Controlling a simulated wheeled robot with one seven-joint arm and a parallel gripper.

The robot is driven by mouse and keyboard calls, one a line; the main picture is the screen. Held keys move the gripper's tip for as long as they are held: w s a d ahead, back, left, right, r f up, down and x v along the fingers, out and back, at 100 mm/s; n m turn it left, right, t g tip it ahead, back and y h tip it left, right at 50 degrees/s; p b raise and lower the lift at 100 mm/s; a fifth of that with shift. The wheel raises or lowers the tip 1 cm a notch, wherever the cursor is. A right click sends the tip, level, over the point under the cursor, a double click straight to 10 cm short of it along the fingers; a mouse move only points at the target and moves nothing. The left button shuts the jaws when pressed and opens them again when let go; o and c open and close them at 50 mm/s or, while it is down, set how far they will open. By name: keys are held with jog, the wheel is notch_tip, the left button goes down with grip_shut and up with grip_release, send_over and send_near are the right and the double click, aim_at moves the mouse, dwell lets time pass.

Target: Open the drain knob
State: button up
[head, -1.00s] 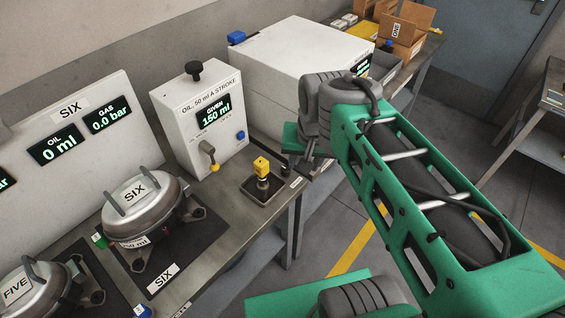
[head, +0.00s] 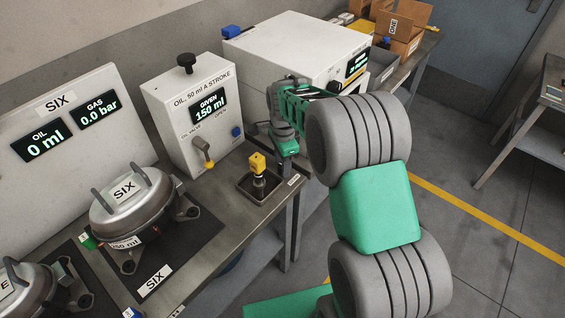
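No knob in view carries a readable drain label, so I cannot tell which one is the drain knob. A blue knob (head: 236,132) is on the right of the front of the white oil box (head: 178,105). A black knob (head: 187,62) stands on top of that box, and a yellow-tipped lever (head: 206,156) hangs on its front. Another blue knob (head: 233,32) is at the back left of the large white cabinet (head: 290,45). My gripper (head: 287,150) hangs just right of the oil box, small and partly merged with the wrist. Its fingers are unclear.
A yellow-topped fitting (head: 257,164) stands in a small dark tray near the bench (head: 222,238) edge, close to my gripper. Compressor SIX (head: 132,208) sits on a dark mat at left. The panel reads 0 ml and 0.0 bar; the oil box reads 150 ml.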

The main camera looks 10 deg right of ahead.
jog(key=shift+c, duration=0.4)
grip_shut()
dwell(0.4)
jog(key=n, duration=0.3)
jog(key=shift+n+b, duration=0.4)
jog(key=n, duration=0.3)
jog(key=shift+n+b, duration=0.3)
jog(key=n, duration=0.3)
jog(key=shift+w+n, duration=0.1)
jog(key=shift+n, duration=0.2)
jog(key=shift+d+n+b, duration=0.1)
jog(key=shift+n+b, duration=0.3)
jog(key=shift+n, duration=1.5)
